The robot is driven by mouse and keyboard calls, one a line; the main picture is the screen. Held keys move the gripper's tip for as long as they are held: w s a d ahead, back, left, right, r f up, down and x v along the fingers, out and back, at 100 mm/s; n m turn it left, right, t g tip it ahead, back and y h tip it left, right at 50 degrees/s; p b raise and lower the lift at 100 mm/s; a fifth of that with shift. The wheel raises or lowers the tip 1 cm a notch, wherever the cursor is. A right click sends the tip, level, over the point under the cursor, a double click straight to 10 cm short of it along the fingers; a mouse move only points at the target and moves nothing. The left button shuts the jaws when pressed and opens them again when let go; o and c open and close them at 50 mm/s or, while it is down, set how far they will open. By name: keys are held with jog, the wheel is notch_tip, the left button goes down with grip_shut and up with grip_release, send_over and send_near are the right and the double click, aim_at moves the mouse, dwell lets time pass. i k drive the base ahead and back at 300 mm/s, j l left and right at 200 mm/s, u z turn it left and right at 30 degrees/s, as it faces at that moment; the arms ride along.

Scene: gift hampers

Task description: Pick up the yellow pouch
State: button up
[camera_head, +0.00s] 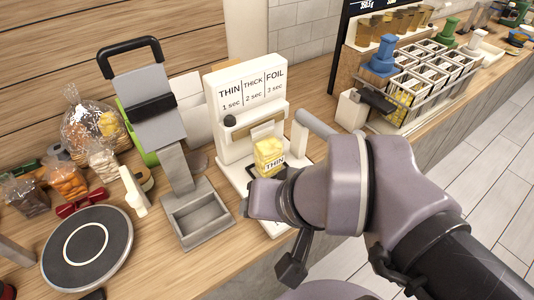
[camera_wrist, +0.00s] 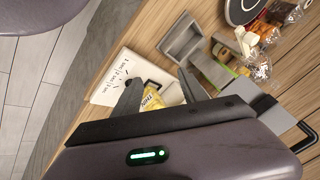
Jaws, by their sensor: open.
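The yellow pouch (camera_head: 269,155), marked THIN, stands upright at the white sealing machine (camera_head: 240,138), in front of its slot, in the head view. It also shows in the wrist view (camera_wrist: 152,101), partly hidden by my gripper body. My gripper (camera_wrist: 159,92) is open, with one dark finger on each side of the pouch in the wrist view. I cannot tell whether either finger touches it.
The sealer's THIN, THICK, FOIL panel stands behind the pouch. A grey device with a tray (camera_head: 200,214) is to the left, beside a round turntable (camera_head: 87,249) and several filled bags. A wire rack (camera_head: 432,92) of pouches and a blue stamp (camera_head: 381,57) are at right.

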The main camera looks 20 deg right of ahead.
aim_at(268, 149)
jog(key=i+l+u, duration=0.1)
jog(key=l+u, duration=0.25)
jog(key=l, duration=0.15)
jog(key=l+u, duration=0.35)
jog(key=l, duration=0.2)
jog(key=l+u, duration=0.35)
jog(key=l, duration=0.15)
